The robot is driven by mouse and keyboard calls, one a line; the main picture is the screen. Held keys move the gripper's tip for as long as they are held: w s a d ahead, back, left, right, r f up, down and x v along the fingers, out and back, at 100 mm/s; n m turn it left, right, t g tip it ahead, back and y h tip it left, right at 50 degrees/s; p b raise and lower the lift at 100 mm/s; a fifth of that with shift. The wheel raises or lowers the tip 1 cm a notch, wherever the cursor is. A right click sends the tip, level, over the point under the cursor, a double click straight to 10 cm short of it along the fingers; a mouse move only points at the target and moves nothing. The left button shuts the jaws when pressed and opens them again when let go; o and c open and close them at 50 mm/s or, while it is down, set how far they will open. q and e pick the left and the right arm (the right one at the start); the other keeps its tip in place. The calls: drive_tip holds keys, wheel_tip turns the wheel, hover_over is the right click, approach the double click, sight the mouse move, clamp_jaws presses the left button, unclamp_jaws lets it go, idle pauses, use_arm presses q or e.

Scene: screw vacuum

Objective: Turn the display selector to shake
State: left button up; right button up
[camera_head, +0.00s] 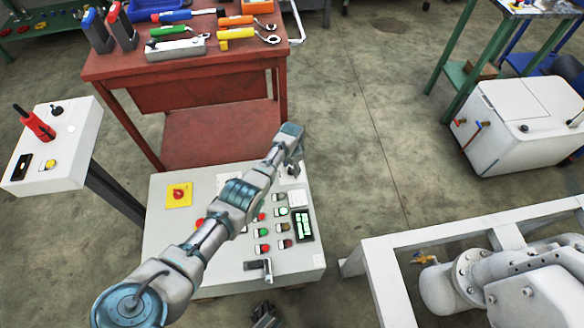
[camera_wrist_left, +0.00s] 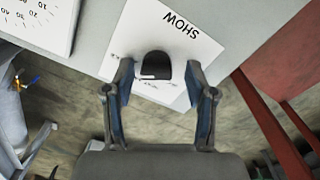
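The display selector is a small black knob (camera_wrist_left: 156,65) on a white plate (camera_wrist_left: 190,42) marked SHOW; other lettering on the plate is too small to read. In the left wrist view my left gripper (camera_wrist_left: 163,98) is open, with one finger on each side of the knob and gaps between. In the head view my left arm reaches across the grey control panel (camera_head: 225,278), and its gripper (camera_head: 291,165) is over the panel's far right corner, largely covering the selector. A dark part at the bottom edge may be my right gripper (camera_head: 265,316); its state is unclear.
The panel carries a lit display (camera_head: 303,225), several coloured buttons, a lever (camera_head: 266,268) and a red knob on a yellow plate (camera_head: 179,194). A red tool table (camera_head: 215,130) stands just behind. A white frame with a pump (camera_head: 470,285) is at right.

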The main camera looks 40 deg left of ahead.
use_arm(q)
drive_tip(key=shift+r, duration=0.5)
wheel_tip(320, 180, up, 11)
drive_tip(key=shift+f, duration=0.1)
idle(0.3)
